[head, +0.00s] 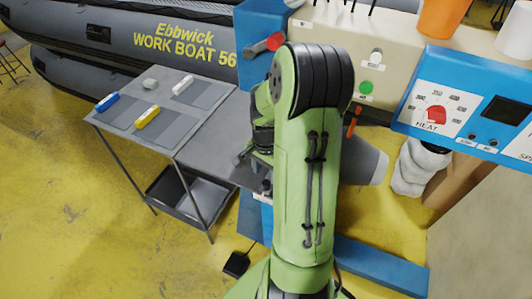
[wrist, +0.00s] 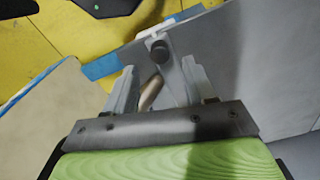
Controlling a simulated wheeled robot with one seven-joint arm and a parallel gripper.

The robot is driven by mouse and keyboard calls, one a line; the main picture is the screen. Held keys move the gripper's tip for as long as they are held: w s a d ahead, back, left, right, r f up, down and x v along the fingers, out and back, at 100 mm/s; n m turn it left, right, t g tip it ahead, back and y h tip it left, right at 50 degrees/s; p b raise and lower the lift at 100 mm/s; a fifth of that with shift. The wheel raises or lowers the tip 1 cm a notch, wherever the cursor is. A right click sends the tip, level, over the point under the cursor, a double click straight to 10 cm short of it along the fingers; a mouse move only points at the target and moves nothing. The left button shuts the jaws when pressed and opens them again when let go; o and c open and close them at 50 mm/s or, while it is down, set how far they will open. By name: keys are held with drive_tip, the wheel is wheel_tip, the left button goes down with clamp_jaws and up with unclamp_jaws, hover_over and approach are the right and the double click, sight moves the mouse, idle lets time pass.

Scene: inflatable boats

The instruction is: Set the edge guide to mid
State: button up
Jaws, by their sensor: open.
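My gripper (wrist: 158,66) is open in the wrist view, its two grey fingers apart over a grey work surface. A tan rod-like piece (wrist: 150,93) lies between the fingers, nearer the palm. I cannot tell whether either finger touches anything. In the head view my green arm hides much of the work area, and the guide and its mid mark cannot be made out.
A grey side table (head: 190,146) carries blue, white and yellow pieces and a grey lump. A blue control panel (head: 400,119) with a red heat knob (head: 436,114) stands at right. A red-ended lever (head: 274,41) is behind my arm. Yellow floor is open at left.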

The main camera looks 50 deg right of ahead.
wheel_tip(320, 180, up, 10)
drive_tip(key=p, duration=0.1)
drive_tip(key=shift+r, duration=0.25)
